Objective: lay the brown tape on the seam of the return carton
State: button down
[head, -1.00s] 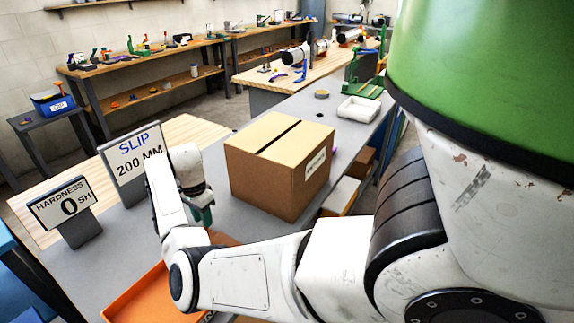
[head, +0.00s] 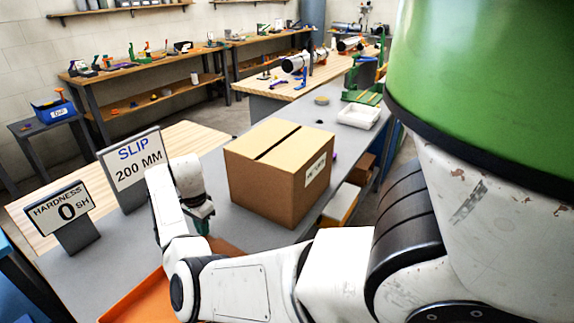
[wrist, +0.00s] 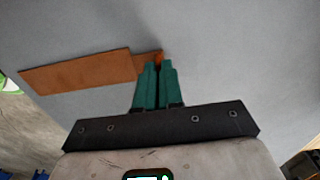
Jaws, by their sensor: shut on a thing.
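The return carton (head: 262,189) stands closed on the grey bench in the head view, with a dark seam (head: 278,142) running along its top. My gripper (head: 203,222) is left of the carton and lower than its top, its green fingers partly hidden by my arm. In the wrist view my gripper (wrist: 158,66) is shut on the right end of the flat brown tape (wrist: 80,72). The tape reaches out to the left over the grey surface. I cannot tell whether it touches that surface.
An orange tray (head: 140,300) lies at the front beneath my arm. The signs "SLIP 200 MM" (head: 136,166) and "HARDNESS 0 SH" (head: 60,208) stand to the left. A white tray (head: 358,115) and a small round roll (head: 321,100) lie beyond the carton.

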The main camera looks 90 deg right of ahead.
jog(key=shift+r, duration=0.1)
jog(key=shift+r+p, duration=1.85)
jog(key=shift+r, duration=0.05)
